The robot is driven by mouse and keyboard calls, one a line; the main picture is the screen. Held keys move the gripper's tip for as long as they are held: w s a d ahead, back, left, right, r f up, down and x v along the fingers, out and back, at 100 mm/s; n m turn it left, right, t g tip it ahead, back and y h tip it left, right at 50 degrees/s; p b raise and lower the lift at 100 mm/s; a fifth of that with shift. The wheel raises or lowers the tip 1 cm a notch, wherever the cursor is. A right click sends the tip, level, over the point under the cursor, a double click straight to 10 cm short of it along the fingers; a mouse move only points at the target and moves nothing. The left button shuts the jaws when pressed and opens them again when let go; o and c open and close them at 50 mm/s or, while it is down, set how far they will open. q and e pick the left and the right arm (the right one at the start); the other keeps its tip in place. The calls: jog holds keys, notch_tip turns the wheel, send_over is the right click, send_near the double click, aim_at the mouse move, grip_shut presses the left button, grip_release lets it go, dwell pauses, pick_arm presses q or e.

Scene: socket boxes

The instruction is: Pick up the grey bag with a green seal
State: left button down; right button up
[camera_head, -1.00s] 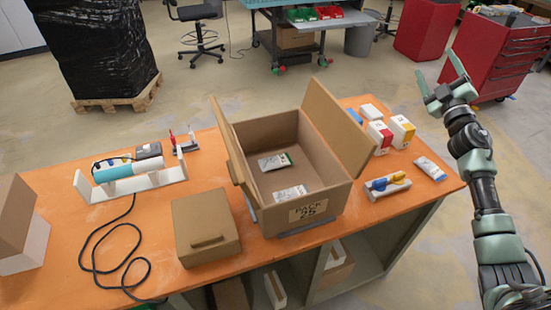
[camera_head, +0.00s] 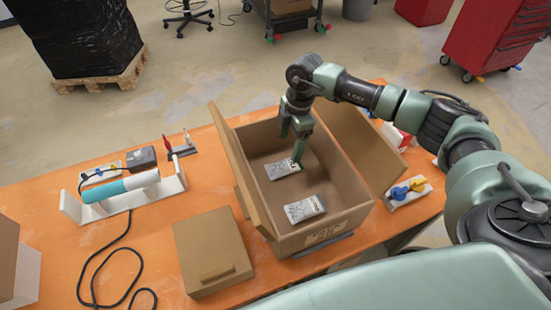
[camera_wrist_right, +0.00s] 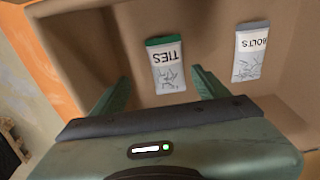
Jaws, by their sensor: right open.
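The grey bag with a green seal (camera_head: 282,169), printed TIES, lies flat on the floor of the open cardboard box (camera_head: 345,205). In the right wrist view this bag (camera_wrist_right: 168,72) shows ahead of and between the two finger lines, with its green seal at the far end. My right gripper (camera_head: 292,148) is open and empty, reaching down into the box above this bag. In the right wrist view the gripper (camera_wrist_right: 163,85) has its green fingers apart. A second grey bag (camera_head: 304,209), printed BOLTS, lies nearer the front; its seal looks grey in the right wrist view (camera_wrist_right: 250,55). My left gripper is out of view.
The box's walls and raised flaps surround the right gripper. A closed brown box (camera_head: 212,250) stands left of it on the orange table (camera_head: 150,235). A rack holding a blue-and-white cylinder (camera_head: 120,187) and a black cable (camera_head: 95,260) lie further left. A tray with blue and yellow parts (camera_head: 407,191) is right.

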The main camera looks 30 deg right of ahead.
aim_at(284, 164)
jog(key=shift+s+a+f+p, duration=0.2)
jog(key=shift+s+f+p, duration=0.15)
jog(key=shift+f, duration=0.25)
jog(key=shift+s+a+f+p, duration=0.25)
jog(key=shift+f+p, duration=0.1)
jog(key=shift+f, duration=0.2)
jog(key=f+p, duration=0.1)
jog(key=f, duration=0.1)
jog(key=a+f, duration=0.1)
jog(key=shift+w+a+f+p, duration=0.1)
jog(key=shift+f+p, duration=0.25)
jog(key=shift+f, duration=0.5)
jog(key=c, duration=1.5)
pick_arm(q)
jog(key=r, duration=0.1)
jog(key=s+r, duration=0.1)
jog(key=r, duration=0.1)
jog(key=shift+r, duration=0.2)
pick_arm(e)
jog(key=shift+c, duration=0.4)
